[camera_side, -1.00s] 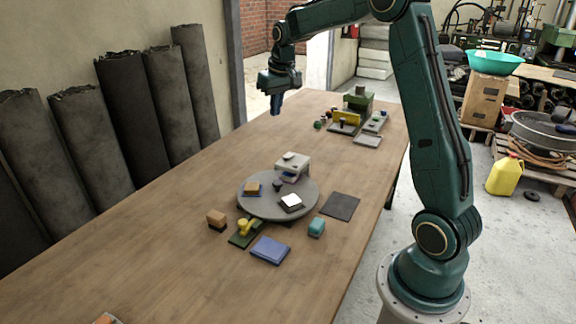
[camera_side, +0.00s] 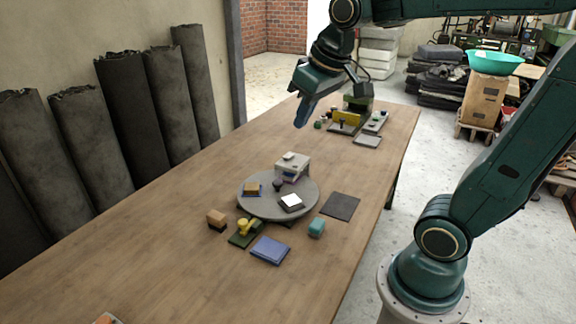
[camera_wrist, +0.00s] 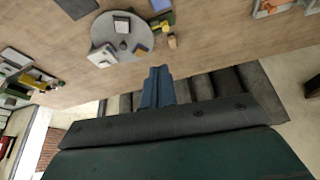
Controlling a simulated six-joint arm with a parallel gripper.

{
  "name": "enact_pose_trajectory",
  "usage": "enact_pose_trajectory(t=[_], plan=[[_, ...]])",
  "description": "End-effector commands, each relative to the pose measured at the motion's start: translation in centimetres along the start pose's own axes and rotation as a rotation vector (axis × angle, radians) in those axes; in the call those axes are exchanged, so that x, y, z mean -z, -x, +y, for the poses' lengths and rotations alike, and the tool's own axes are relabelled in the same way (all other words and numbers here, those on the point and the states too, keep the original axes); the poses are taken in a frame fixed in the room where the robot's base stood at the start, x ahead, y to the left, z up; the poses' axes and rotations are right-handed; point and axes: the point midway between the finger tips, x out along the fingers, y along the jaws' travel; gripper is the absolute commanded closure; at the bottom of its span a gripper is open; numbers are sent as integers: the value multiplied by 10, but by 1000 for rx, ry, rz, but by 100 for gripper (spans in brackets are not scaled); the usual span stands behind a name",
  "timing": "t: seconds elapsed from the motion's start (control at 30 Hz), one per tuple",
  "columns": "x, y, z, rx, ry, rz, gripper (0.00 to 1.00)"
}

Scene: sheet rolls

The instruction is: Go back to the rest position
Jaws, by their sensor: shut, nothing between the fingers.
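My gripper (camera_side: 301,120) is held high above the far part of the wooden table (camera_side: 130,235), its fingers pointing down and tilted to the left. In the wrist view my gripper (camera_wrist: 157,72) shows its blue fingers together, with nothing between them. It touches nothing on the table. The round grey turntable (camera_side: 262,208) stands on the table, nearer than my gripper in the side view. It also shows in the wrist view (camera_wrist: 126,49), beyond the fingertips.
On and around the turntable are a grey-white block device (camera_side: 293,166), a blue pad (camera_side: 270,250), a teal block (camera_side: 316,227), an orange block (camera_side: 216,218) and a dark square sheet (camera_side: 341,206). A green machine (camera_side: 358,102) with trays stands at the far end. Dark rolls (camera_side: 130,115) lean against the left wall.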

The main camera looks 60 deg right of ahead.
Motion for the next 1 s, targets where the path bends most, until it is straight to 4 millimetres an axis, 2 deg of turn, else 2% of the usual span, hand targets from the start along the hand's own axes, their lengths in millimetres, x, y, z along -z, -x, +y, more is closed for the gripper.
enact_pose_trajectory(t=[0.3,0.5,0.7,1.0], plan=[[-72,14,-24,38,74,57,100],[-104,12,-30,58,105,79,100],[-117,10,-32,65,116,87,100],[-118,10,-32,65,116,87,100]])
